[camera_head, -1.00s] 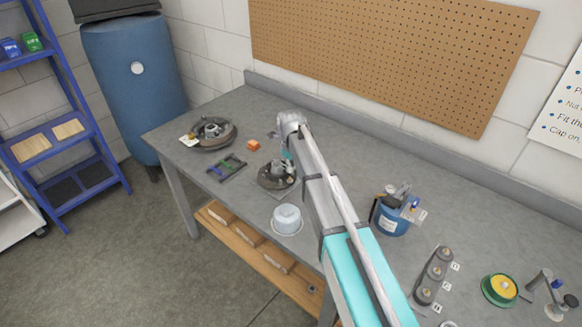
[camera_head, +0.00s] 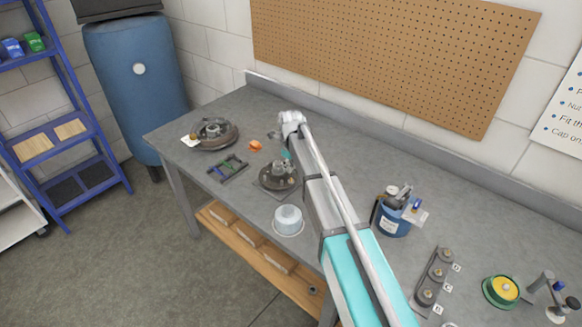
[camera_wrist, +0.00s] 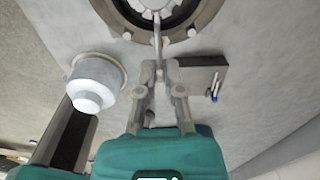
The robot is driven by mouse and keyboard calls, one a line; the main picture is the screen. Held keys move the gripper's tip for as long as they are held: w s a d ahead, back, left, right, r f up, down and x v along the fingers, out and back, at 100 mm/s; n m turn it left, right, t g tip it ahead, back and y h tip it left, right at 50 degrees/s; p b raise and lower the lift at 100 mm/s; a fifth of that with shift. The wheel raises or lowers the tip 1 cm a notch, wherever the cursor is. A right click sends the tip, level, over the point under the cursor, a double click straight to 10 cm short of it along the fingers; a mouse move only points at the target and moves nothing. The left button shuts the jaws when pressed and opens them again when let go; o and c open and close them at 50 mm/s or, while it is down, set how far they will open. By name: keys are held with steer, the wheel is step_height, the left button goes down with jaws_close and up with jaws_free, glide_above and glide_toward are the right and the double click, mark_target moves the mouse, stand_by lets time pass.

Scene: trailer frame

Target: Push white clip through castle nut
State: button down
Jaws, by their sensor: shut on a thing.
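In the wrist view my gripper (camera_wrist: 158,75) is shut on a thin pale clip (camera_wrist: 157,45), which points up the picture at the hub. The clip's far end is at the hub's white toothed centre (camera_wrist: 158,6), which looks like the castle nut. The top edge of the frame cuts this centre off, so I cannot tell whether the clip is in the nut's slot or only touching it. In the head view the hub (camera_head: 278,177) sits on a mat on the bench, just left of my arm.
A white round tub (camera_head: 288,219) stands in front of the hub. A tray of coloured pieces (camera_head: 228,168) and an orange piece (camera_head: 255,145) lie to its left, with another hub (camera_head: 212,133) beyond. A blue pot (camera_head: 392,216) stands right of my arm.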

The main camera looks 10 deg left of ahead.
mark_target(283, 165)
steer(key=shift+w+a, duration=0.5)
steer(key=shift+a, duration=0.25)
steer(key=shift+w+a, duration=0.5)
steer(key=shift+a, duration=0.2)
stand_by(3.7)
steer(key=c, duration=0.7)
jaws_free()
steer(key=o, duration=0.4)
steer(key=shift+r, duration=0.15)
steer(key=shift+r+p, duration=3.4)
steer(key=shift+p, duration=0.15)
